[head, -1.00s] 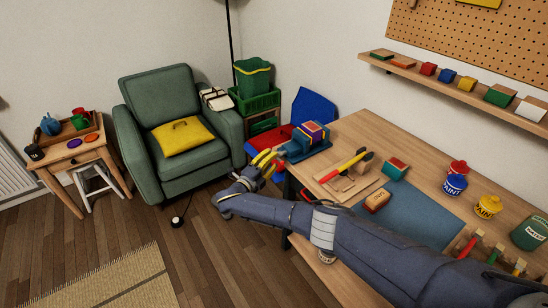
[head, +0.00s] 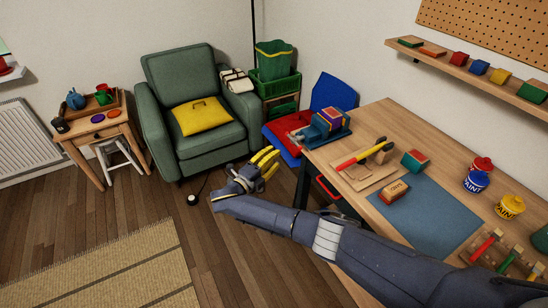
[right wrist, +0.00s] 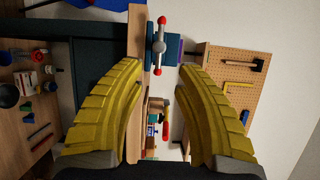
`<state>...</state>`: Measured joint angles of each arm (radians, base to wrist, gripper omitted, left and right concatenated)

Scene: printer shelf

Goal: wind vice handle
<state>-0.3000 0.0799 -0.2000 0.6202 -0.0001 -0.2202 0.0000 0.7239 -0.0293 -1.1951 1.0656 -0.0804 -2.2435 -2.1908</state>
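The blue vice (head: 340,135) sits on the near left corner of the workbench, with a purple, red and yellow block (head: 329,119) in its jaws. Its handle, a grey bar with red ball ends (right wrist: 159,46), faces me in the right wrist view and stands nearly upright there. I cannot make out the handle clearly in the head view. My right gripper (head: 269,163) has yellow fingers, spread apart and empty. It is in the air left of and below the vice, apart from it. In the right wrist view the handle lies beyond the gap between the fingertips (right wrist: 158,70). My left gripper is out of view.
The workbench (head: 385,125) holds a red-handled tool (head: 358,156), a brown block (head: 394,192), a blue mat (head: 430,218) and paint tins (head: 476,181). A blue and red chair (head: 335,93) stands behind the vice. A green armchair (head: 182,75) is further left.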

